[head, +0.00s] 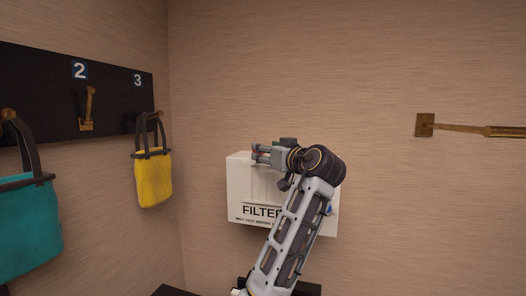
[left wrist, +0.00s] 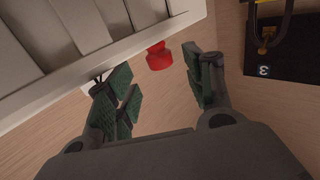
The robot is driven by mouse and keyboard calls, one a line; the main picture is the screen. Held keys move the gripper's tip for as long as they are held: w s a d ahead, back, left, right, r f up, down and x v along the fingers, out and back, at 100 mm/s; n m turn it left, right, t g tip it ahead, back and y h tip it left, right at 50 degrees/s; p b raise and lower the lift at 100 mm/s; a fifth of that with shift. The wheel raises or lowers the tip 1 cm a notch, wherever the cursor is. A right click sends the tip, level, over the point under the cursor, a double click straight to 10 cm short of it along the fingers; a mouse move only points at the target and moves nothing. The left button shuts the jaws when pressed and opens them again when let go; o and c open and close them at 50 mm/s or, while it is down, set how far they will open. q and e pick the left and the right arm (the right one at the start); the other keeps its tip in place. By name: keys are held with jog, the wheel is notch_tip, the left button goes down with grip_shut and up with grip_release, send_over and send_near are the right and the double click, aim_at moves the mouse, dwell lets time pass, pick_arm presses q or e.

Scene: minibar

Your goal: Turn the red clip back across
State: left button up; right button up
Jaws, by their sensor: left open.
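The red clip (left wrist: 158,57) shows in the left wrist view as a small red knob at the edge of a white box. In the head view I cannot make it out clearly. The box is the white FILTER box (head: 240,185) on the wall, partly hidden by my left arm. It also shows in the left wrist view (left wrist: 150,34). My left gripper (head: 262,154) is at the box's upper edge. In the left wrist view my left gripper (left wrist: 160,80) is open, its fingers either side of the clip's line, with the clip apparently just beyond them. My right gripper is out of view.
A dark board (head: 110,95) with numbered hooks is on the left wall, holding a yellow bag (head: 154,180) and a teal bag (head: 28,228). A brass bar (head: 460,128) sticks out at the right. A small blue part (head: 330,209) shows at the box's right side.

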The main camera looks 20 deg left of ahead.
pick_arm(q)
jog(key=v, duration=0.8)
dwell(0.4)
